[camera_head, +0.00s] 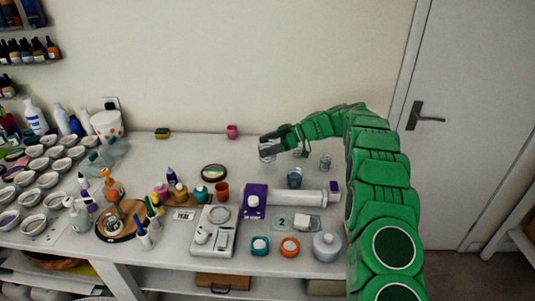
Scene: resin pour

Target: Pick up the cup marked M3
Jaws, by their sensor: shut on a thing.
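My green arm reaches in from the right. My gripper (268,146) is over the back middle of the table, shut on a small clear cup (267,155). The cup is partly hidden by the dark fingers, and I cannot read any mark on it. I cannot tell whether it touches the table. Another clear cup (325,161) stands to the right, by my arm. No M3 mark is legible in this view.
A blue-grey cup (295,178) and a white roll (297,197) are in front of my gripper. A pink cup (232,131) is behind. Many white bowls crowd the left.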

